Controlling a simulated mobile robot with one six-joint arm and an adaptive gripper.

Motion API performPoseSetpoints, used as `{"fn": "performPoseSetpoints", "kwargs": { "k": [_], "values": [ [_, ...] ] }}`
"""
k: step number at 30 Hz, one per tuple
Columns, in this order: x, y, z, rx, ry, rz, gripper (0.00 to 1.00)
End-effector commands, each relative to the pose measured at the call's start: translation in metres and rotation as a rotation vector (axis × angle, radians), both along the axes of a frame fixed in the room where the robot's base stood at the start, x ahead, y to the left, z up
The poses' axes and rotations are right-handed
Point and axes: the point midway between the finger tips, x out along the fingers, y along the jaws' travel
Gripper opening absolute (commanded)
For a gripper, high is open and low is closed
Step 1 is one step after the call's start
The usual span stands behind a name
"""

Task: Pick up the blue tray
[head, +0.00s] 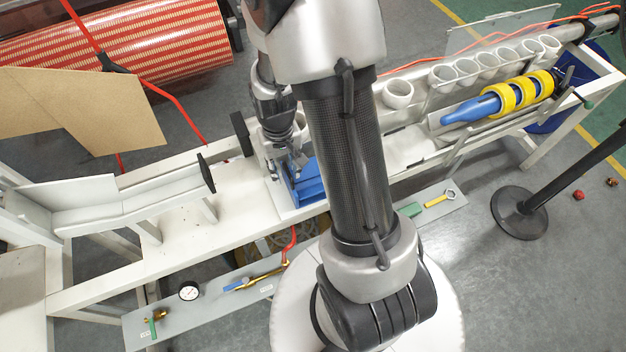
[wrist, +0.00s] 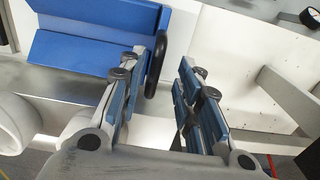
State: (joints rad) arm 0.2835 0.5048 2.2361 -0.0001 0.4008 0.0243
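The blue tray (head: 304,187) sits on the white bench in the head view, partly hidden behind my arm. In the wrist view the blue tray (wrist: 85,48) fills the upper left, with angled blue faces. A dark oval piece (wrist: 157,64) stands at its right end. My gripper (wrist: 160,85) is open, its two blue-padded fingers apart with nothing clamped. The dark piece shows between the fingers, close to the left one; I cannot tell whether they touch. In the head view my gripper is small and mostly hidden beside the tray.
A row of white rings (head: 480,68) and a blue spindle with yellow rolls (head: 505,97) lie right on the bench. A white chute (head: 85,205) with black end plates is at left. A lower shelf holds a gauge (head: 189,291). A black stand (head: 519,212) is at right.

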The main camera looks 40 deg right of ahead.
Motion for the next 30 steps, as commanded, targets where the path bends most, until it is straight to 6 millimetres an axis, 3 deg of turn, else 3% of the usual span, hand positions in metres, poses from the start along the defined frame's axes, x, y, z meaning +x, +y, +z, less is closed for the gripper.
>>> {"fn": "performPoseSetpoints", "kwargs": {
  "k": [5,15,22,30],
  "values": [
    [-0.001,-0.001,-0.009,0.000,0.001,0.000,0.32],
    [-0.006,-0.006,-0.054,0.001,0.002,0.000,0.32],
    [-0.005,-0.006,-0.054,0.000,-0.001,0.000,0.32],
    [-0.005,-0.006,-0.054,0.000,0.000,0.000,0.14]
  ]
}}
